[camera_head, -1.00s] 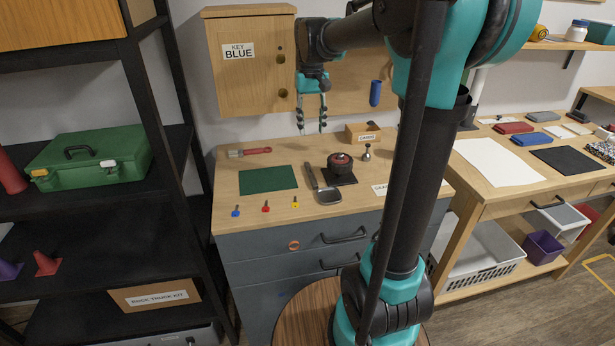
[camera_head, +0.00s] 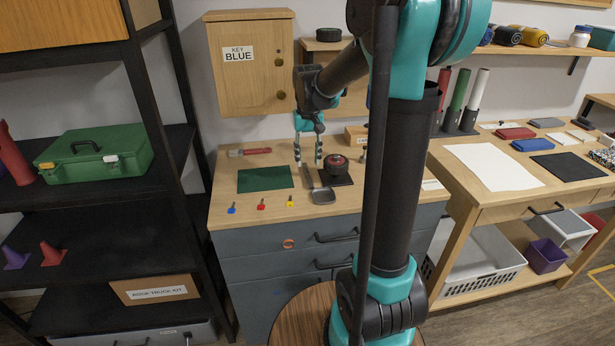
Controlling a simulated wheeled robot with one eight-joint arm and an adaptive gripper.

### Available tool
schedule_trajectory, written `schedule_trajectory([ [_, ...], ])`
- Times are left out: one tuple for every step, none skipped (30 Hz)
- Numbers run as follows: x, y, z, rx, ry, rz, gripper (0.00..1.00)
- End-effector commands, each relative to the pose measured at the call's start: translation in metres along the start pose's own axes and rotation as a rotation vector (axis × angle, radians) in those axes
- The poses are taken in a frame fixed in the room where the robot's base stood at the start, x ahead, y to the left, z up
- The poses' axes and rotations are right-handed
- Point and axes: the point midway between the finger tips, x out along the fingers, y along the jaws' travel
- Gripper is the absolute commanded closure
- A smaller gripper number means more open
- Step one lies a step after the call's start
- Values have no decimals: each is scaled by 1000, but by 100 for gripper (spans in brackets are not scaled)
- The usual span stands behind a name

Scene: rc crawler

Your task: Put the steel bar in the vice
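I cannot make out a steel bar or a vice with certainty in this view. My gripper (camera_head: 309,162) hangs fingers down over the wooden workbench (camera_head: 225,188). Its two fingers are apart, and I see nothing between them. A red and black round device (camera_head: 337,163) sits on a black mat just right of the gripper. My arm hides part of the bench's right side.
A green mat (camera_head: 265,180), a red-handled brush (camera_head: 250,152) and blue, red (camera_head: 261,204) and yellow keys lie on the bench. A shut wooden cabinet (camera_head: 252,90) marked "KEY BLUE" hangs behind. A second table (camera_head: 455,175) stands right, a black shelf with a green toolbox (camera_head: 95,158) left.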

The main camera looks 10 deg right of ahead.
Motion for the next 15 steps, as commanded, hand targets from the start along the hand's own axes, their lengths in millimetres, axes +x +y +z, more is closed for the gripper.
schedule_trajectory([
  [2, 0, 0, 0, 0, 0, 61],
  [3, 0, 0, 0, 0, 0, 61],
  [6, 0, -1, 0, 0, 0, 61],
  [9, 0, -2, 0, 0, 0, 61],
  [13, 0, -2, 0, 0, 0, 61],
  [18, 0, -4, 0, 0, 0, 61],
  [23, 0, -5, 0, 0, 0, 61],
  [27, 0, -6, 0, 0, 0, 61],
  [33, 0, -7, 0, 0, 0, 61],
  [38, 0, -7, 0, 0, 0, 61],
  [41, -1, -7, 0, 0, 0, 61],
  [46, 0, -7, 0, 0, 0, 61],
  [48, 0, -6, 0, 0, 0, 61],
  [50, 0, -6, 0, 0, 0, 61],
  [52, 0, -6, 0, 0, 0, 61],
])
